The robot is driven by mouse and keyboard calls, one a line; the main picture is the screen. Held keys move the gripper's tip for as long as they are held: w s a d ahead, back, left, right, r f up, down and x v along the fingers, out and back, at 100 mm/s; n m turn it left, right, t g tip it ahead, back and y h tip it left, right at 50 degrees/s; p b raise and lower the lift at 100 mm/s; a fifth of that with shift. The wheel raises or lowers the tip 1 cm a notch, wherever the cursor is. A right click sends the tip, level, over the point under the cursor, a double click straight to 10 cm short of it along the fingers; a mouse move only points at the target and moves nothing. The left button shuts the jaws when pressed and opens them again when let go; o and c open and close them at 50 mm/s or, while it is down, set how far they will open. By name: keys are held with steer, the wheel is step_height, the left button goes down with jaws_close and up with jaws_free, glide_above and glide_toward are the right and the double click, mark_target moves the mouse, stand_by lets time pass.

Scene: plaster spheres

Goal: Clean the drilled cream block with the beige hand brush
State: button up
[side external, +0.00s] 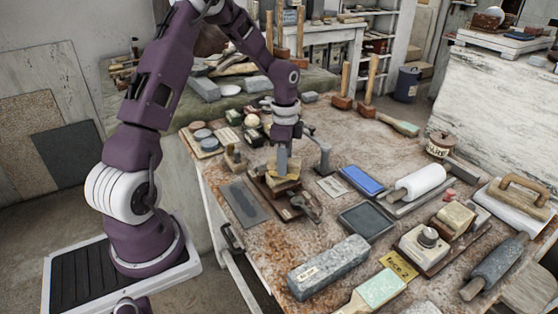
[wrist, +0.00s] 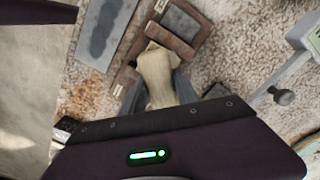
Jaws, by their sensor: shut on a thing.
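My gripper (side external: 283,160) points down over the left part of the workbench, shut on a beige piece that appears to be the beige hand brush (side external: 284,169). In the wrist view the brush (wrist: 156,72) is a pale, worn piece between the two grey fingers (wrist: 158,92). A cream block (side external: 282,184) shows just beneath it in the side view, on a brown wooden board (side external: 291,212); it looks like the drilled block. Its holes cannot be made out. The brush and block lie very close; whether they touch is unclear.
A grey slab (side external: 243,203) lies left of the board. A blue pad (side external: 362,180), a dark tray (side external: 366,221) and a stone block (side external: 328,266) lie further right and in front. Bare bench shows between them.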

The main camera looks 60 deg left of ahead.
steer(key=shift+w+d, duration=0.85)
steer(key=shift+d, duration=0.05)
steer(key=shift+s+a, duration=1.55)
steer(key=shift+a, duration=0.05)
steer(key=shift+w+d+r, duration=0.7)
steer(key=shift+w+d, duration=0.1)
steer(key=shift+r, duration=0.1)
